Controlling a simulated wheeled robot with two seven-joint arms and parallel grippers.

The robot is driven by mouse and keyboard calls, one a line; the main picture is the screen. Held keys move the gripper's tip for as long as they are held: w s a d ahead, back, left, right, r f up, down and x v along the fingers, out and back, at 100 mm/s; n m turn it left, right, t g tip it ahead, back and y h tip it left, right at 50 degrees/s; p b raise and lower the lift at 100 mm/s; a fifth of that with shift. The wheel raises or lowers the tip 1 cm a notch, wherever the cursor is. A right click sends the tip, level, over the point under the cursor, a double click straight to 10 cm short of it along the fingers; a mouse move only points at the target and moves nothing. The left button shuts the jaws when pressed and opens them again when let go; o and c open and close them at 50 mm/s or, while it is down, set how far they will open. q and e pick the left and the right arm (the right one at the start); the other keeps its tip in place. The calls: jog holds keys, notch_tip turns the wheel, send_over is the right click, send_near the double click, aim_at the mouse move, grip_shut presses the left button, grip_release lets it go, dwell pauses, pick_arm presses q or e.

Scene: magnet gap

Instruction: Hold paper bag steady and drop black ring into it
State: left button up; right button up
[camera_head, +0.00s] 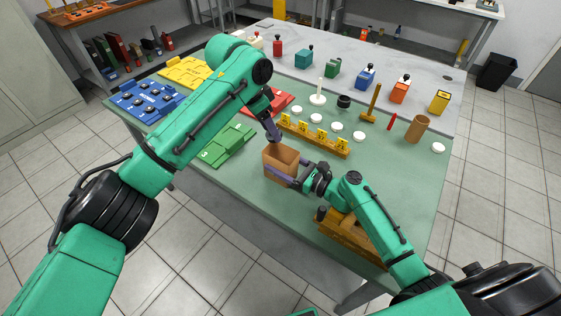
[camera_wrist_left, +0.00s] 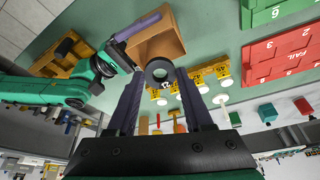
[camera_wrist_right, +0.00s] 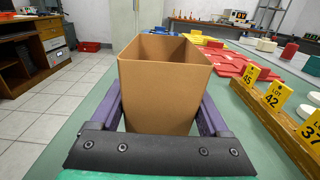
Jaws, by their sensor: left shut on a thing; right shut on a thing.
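The paper bag (camera_head: 280,163) is a brown open-topped box standing upright on the green table. In the right wrist view the bag (camera_wrist_right: 158,90) fills the space between my right fingers. My right gripper (camera_head: 287,174) is shut on the bag from its near right side, one finger along each side. My left gripper (camera_head: 277,140) is above the bag, near its far rim, pointing down. In the left wrist view my left gripper (camera_wrist_left: 160,88) is shut on the black ring (camera_wrist_left: 159,70), which overlaps the bag's edge (camera_wrist_left: 155,40) there. The ring is hard to make out in the head view.
A yellow-tagged rack (camera_head: 315,140) stands just beyond the bag, with white discs behind it. Green (camera_head: 228,145) and red (camera_head: 285,103) trays lie to the left and beyond. A brown wooden block (camera_head: 352,236) sits at the near right, under my right arm.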

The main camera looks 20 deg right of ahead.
pick_arm(q)
jog(key=shift+f, duration=0.5)
jog(key=o, duration=1.3)
jog(key=shift+o, duration=0.2)
jog(key=v, duration=1.2)
